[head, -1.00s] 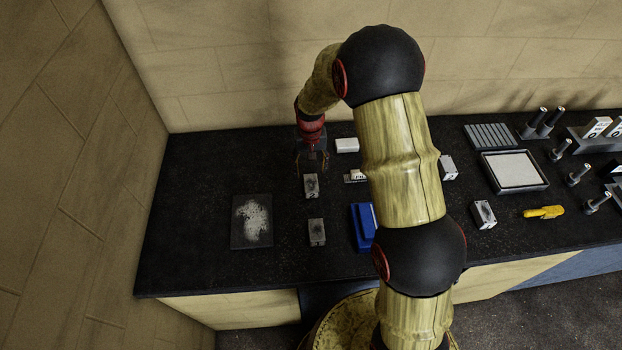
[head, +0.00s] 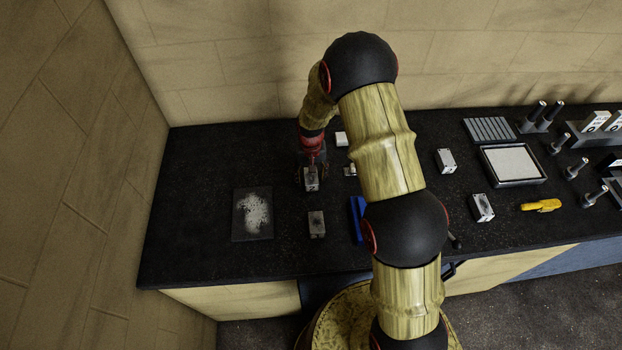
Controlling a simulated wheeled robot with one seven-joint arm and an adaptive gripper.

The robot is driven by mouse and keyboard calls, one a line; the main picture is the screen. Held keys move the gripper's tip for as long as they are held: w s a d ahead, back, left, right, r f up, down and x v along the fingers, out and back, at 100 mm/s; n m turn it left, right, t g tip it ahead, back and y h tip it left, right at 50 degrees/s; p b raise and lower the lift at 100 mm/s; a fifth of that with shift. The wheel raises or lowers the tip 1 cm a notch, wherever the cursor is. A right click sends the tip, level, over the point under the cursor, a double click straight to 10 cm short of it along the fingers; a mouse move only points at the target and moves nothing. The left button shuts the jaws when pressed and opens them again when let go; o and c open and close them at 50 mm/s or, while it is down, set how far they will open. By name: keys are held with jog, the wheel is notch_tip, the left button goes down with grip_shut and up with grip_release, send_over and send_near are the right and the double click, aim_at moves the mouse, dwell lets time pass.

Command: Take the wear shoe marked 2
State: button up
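My gripper (head: 312,174) points down at the left part of the black bench, with its dark fingers low around a small grey block (head: 311,182). I cannot tell whether the fingers touch it. A similar grey block (head: 317,225) stands nearer the front edge. Two more light blocks with dark marks stand to the right of my arm, one farther back (head: 445,161) and one nearer the front (head: 482,208). These blocks may be the wear shoes, but their marks are too small to read, so I cannot tell which is marked 2.
A dark plate with a whitish patch (head: 252,215) lies at left. A blue object (head: 357,218) is partly behind my arm. A white block (head: 341,138) is behind the gripper. A light-topped tray (head: 514,166), yellow tool (head: 541,205) and black posts (head: 556,144) are at right.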

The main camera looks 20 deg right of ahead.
jog(key=shift+c, duration=1.3)
grip_shut()
jog(key=shift+w+r, duration=0.1)
jog(key=shift+w, duration=0.05)
